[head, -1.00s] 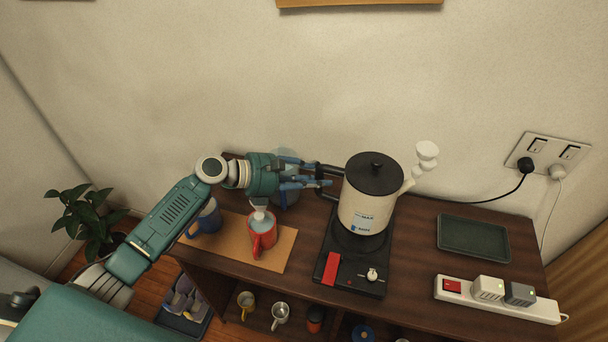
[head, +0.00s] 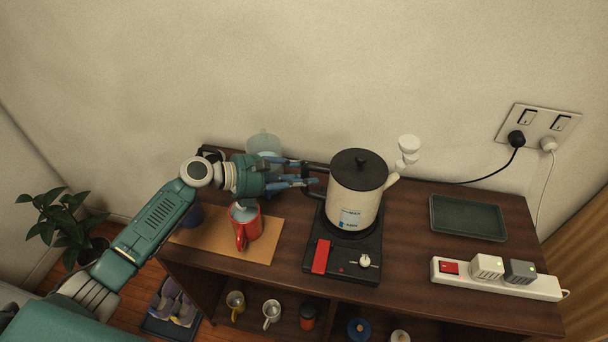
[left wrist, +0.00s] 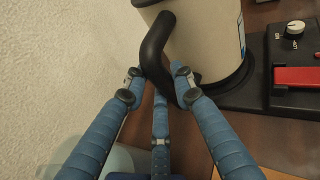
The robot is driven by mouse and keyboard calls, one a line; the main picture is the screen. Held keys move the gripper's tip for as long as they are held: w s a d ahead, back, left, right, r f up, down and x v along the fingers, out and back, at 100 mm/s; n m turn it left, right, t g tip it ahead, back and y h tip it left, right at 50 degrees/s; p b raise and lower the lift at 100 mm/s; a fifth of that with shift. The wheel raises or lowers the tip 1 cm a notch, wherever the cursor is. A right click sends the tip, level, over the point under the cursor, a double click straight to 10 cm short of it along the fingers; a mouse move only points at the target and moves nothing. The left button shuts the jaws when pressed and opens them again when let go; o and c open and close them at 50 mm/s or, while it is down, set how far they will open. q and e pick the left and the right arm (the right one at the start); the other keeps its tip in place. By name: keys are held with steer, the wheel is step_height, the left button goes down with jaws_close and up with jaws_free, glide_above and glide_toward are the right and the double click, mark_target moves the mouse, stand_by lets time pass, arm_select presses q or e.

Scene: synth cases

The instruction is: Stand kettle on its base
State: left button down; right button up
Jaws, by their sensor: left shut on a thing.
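The cream kettle (head: 350,205) with a black lid stands upright over the middle of its black base (head: 340,262). Its bottom is at or very close to the base's round plate; I cannot tell whether a thin gap is left. My left gripper (head: 310,173) comes from the left and is shut on the kettle's black handle (left wrist: 152,50). In the left wrist view, the blue fingers of the gripper (left wrist: 160,80) sit around the lower handle. The base's red switch (head: 321,257) and white knob (head: 365,260) face the front. My right gripper is not in view.
A red mug (head: 249,229) stands on a tan mat (head: 268,243) to the left, with a clear jug (head: 263,141) behind my gripper. A dark green tray (head: 467,218) and white power strip (head: 535,288) are to the right. The wall is close behind.

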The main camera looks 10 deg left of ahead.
arm_select(q)
steer(key=shift+w+f+b, duration=0.15)
steer(key=shift+f+b, duration=0.1)
steer(key=shift+b, duration=0.05)
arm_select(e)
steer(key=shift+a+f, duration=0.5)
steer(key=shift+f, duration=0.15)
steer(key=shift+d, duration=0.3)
arm_select(q)
steer(key=shift+f, duration=0.4)
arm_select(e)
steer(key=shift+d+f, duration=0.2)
arm_select(q)
steer(key=c, duration=1.4)
jaws_free()
steer(key=shift+o, duration=0.2)
steer(key=shift+s+f, duration=0.25)
steer(key=shift+f, duration=0.15)
steer(key=v, duration=0.8)
steer(key=shift+r, duration=0.25)
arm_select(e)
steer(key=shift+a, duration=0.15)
